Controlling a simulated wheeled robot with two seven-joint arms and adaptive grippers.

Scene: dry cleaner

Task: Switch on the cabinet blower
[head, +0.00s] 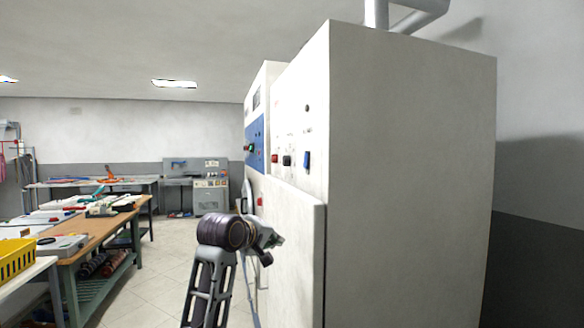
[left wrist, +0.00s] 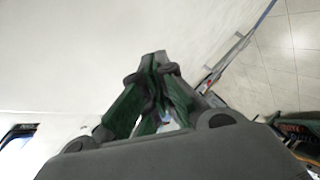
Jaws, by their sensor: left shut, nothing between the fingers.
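The tall white cabinet (head: 410,170) fills the right of the head view. Its narrow front face carries a red control (head: 275,158), a black control (head: 287,160), a blue control (head: 307,160) and a small dark knob (head: 307,108). The labels are too small to read, so I cannot tell which one is for the blower. My left gripper (head: 272,248) is below these controls, in front of the cabinet's lower panel. In the left wrist view its fingers (left wrist: 155,68) are shut with nothing between them, against a pale surface. My right gripper is out of view.
A blue control panel (head: 255,145) is on the machine farther along. A wooden-topped workbench (head: 112,222) and a yellow crate (head: 15,260) stand at the left. The tiled floor (head: 170,270) between bench and cabinet is clear.

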